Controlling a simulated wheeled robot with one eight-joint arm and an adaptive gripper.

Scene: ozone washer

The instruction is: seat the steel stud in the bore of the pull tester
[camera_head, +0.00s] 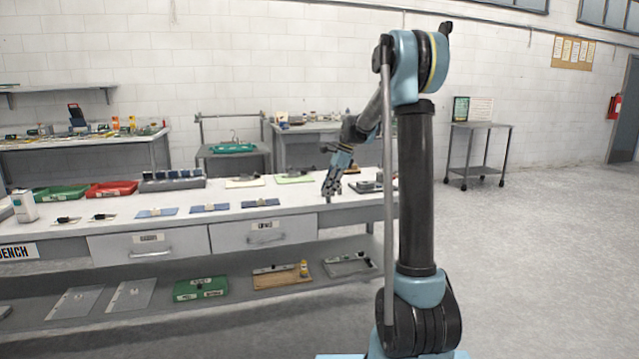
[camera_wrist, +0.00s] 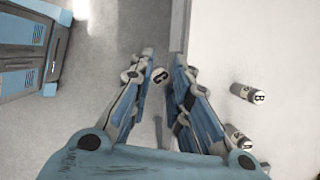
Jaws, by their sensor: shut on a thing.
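My gripper (camera_wrist: 160,80) is shut on a small pale cylinder (camera_wrist: 160,75) with a dark letter on its end, apparently a C. This stud-like piece sits between the fingertips, over the grey floor beside the bench edge in the wrist view. In the head view my gripper (camera_head: 331,188) points down near the front right of the bench; the held piece is too small to make out there. A grey and dark device (camera_head: 366,186) stands just right of it; I cannot tell whether it is the pull tester. No bore is visible.
Two similar cylinders, one marked B (camera_wrist: 248,93) and another lower down (camera_wrist: 238,137), are on the white bench top (camera_wrist: 290,60). Blue pads (camera_head: 209,208), a red tray (camera_head: 111,188) and a green tray (camera_head: 61,192) lie farther left. Open floor (camera_head: 540,260) is at right.

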